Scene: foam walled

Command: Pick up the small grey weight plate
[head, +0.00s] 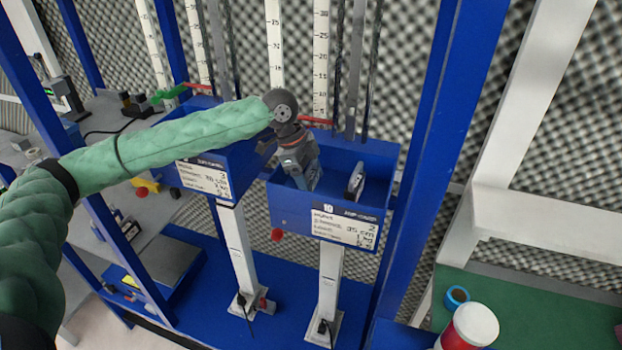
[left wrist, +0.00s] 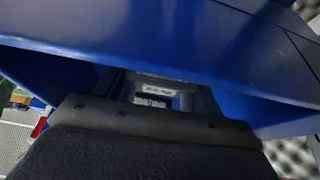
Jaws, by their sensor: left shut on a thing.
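My left gripper (head: 303,176) reaches down into the right-hand blue box (head: 352,224), at its left side. In the left wrist view, a small grey weight plate (left wrist: 155,90) with faint lettering sits between the two fingers (left wrist: 160,97), and the gripper is shut on it. The gripper and arm hide most of this piece in the head view. A second grey, flat piece (head: 355,182) stands upright in the right part of the same box, apart from the gripper. My right gripper is not in view.
Blue box walls surround the gripper closely. Another blue box (head: 212,182) stands to the left, under my arm. Vertical rods and white rulers (head: 320,60) rise behind. A blue post (head: 425,150) stands to the right. A red-and-white jar (head: 469,328) sits on a green surface at lower right.

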